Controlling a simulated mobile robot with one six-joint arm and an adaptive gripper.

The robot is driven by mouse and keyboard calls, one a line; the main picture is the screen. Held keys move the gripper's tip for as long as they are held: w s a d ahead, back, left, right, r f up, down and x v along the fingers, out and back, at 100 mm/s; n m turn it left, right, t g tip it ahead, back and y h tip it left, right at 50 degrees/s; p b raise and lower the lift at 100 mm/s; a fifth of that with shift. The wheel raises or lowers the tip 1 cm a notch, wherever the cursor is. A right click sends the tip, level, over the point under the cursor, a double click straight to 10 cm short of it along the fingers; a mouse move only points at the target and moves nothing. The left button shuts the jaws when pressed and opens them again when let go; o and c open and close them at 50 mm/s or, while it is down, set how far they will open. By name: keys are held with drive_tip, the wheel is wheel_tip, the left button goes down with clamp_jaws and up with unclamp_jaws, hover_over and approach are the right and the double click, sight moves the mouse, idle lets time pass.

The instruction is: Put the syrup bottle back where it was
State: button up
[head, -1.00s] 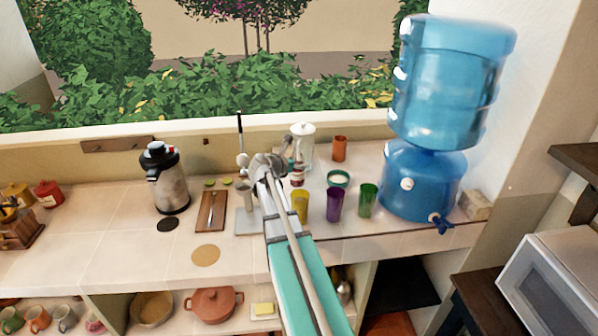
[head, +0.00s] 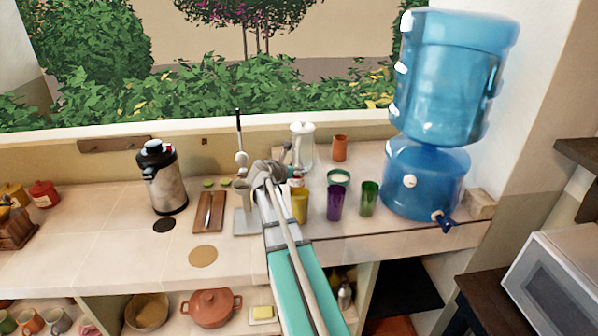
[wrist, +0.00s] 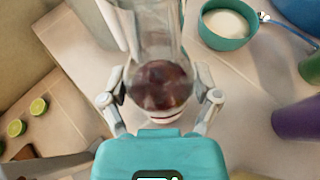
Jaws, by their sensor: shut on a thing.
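The syrup bottle (wrist: 160,85) is clear glass with dark red liquid low inside. In the wrist view it stands between the two fingers of my gripper (wrist: 160,100), which is shut on it. In the head view my gripper (head: 283,172) is over the counter, behind the yellow cup (head: 300,206) and in front of the glass jar with a white lid (head: 302,150). The bottle is mostly hidden there by my gripper and the cup. I cannot tell whether its base touches the counter.
Right of my gripper are a green bowl (head: 338,178), a purple cup (head: 335,205) and a green cup (head: 369,200). Left are a pale board (head: 245,224), a cutting board (head: 202,224) and limes (wrist: 38,107). A round tan mat (head: 204,257) lies on clear counter nearer the front.

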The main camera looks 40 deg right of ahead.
drive_tip(key=shift+f, duration=0.1)
drive_tip(key=o, duration=1.1)
drive_tip(key=shift+o, duration=0.2)
drive_tip(key=shift+a+r, duration=0.15)
drive_tip(key=shift+r, duration=0.1)
drive_tip(key=p+v, duration=0.4)
drive_tip(key=v, duration=0.7)
drive_tip(key=shift+a+p, duration=0.3)
drive_tip(key=shift+s+r, duration=0.1)
